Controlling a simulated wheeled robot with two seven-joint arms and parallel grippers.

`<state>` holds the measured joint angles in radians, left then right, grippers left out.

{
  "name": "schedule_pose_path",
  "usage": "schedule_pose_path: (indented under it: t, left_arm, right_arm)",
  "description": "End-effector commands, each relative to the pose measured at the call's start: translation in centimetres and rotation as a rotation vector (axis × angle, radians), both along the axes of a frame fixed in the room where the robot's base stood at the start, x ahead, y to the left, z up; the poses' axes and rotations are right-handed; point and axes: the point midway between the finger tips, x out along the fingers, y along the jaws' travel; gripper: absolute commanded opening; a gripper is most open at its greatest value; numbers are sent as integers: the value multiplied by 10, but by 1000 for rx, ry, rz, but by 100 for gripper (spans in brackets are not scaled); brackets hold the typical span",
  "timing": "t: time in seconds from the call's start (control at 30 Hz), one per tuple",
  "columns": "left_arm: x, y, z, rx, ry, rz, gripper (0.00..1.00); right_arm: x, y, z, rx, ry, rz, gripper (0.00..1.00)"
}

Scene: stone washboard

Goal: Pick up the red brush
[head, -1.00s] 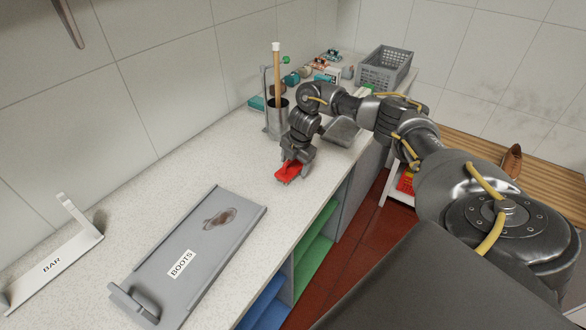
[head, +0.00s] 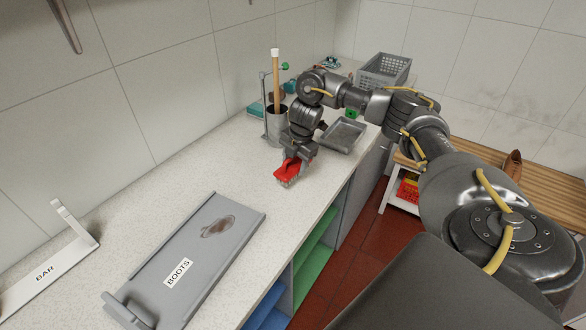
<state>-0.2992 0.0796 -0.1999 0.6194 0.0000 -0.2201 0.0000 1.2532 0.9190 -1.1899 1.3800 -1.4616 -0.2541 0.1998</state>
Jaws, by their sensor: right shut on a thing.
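The red brush (head: 286,171) is on or just above the pale speckled counter, with pale bristles showing along its lower side. My right gripper (head: 295,160) is shut on the brush from above and hides its far part. Whether the bristles touch the counter is hard to tell. My left gripper is not in view.
A grey board labelled BOOTS (head: 190,262) with a brown stain lies on the counter in front. A BAR holder (head: 50,270) stands at left. Behind my gripper are a metal pot (head: 276,122) with a wooden handle, a grey tray (head: 343,136) and a grey crate (head: 384,70).

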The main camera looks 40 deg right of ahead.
Motion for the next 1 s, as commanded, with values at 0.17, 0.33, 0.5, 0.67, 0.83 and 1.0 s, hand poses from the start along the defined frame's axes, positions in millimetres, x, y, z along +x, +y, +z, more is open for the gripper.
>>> schedule_pose_path:
  t: [0.17,0.33,0.5,0.67,0.83,1.0]
  left_arm:
    - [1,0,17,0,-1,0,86]
    - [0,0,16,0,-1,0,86]
    - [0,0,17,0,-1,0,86]
    - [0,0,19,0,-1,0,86]
    - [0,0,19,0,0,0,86]
    - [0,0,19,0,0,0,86]
  right_arm:
    - [-30,14,49,-3,-7,5,29]
    - [-63,30,59,-1,-4,5,29]
    - [-88,43,71,-1,-3,4,29]
    - [-102,50,78,0,-3,0,29]
    - [-109,53,80,1,-1,-2,29]
    - [-109,54,81,1,-1,-2,29]
